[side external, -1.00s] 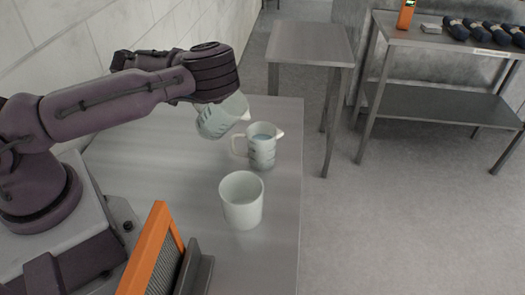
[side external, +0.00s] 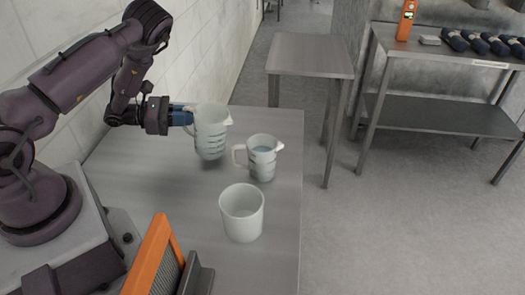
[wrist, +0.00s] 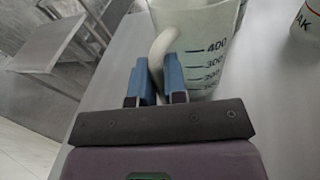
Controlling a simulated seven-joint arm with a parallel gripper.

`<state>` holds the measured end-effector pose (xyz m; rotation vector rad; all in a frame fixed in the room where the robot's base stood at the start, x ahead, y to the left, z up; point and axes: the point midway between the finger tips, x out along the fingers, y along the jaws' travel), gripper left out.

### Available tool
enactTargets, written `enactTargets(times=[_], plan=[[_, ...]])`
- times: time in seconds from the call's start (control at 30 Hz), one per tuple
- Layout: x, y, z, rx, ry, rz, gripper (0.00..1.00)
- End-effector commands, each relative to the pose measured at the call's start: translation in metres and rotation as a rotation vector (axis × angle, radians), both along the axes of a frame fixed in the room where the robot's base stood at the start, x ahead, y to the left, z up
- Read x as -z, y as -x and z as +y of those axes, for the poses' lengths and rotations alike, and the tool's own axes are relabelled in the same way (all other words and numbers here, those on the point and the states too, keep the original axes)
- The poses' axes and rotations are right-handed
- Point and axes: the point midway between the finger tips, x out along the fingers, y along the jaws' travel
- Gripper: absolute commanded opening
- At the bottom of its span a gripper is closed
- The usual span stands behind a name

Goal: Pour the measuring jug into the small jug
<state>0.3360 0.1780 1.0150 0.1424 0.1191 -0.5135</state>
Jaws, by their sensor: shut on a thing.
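The measuring jug (side external: 211,136) is a pale translucent jug with dark graduations, close to upright at the back of the table. My gripper (side external: 186,114) is shut on its handle, from the left. In the wrist view, the blue fingertips (wrist: 157,85) close around the curved handle, and the jug's scale (wrist: 208,62) reads 400 and 300. Whether the jug's base touches the table, and what is inside it, I cannot tell. The small jug (side external: 264,162) stands upright to the right and nearer, apart from it, with bluish liquid visible inside.
A white beaker (side external: 242,215) stands in front of the small jug. An orange-framed panel (side external: 153,254) is at the near edge. A white vessel with lettering shows at right in the wrist view (wrist: 310,22). A side table (side external: 311,55) and a shelf (side external: 440,108) stand beyond.

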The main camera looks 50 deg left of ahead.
Motion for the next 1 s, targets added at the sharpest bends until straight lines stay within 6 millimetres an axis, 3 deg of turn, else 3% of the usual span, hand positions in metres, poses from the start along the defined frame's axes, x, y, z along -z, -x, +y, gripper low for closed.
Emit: enactTargets(times=[0.47, 0.8, 1.0], plan=[[0.019, 0.006, 0.01, -0.006, 0.155, -0.077, 0.0], [-0.019, 0.005, 0.011, -0.005, 0.161, -0.084, 0.0], [-0.029, 0.006, 0.01, -0.004, 0.163, -0.081, 0.0]])
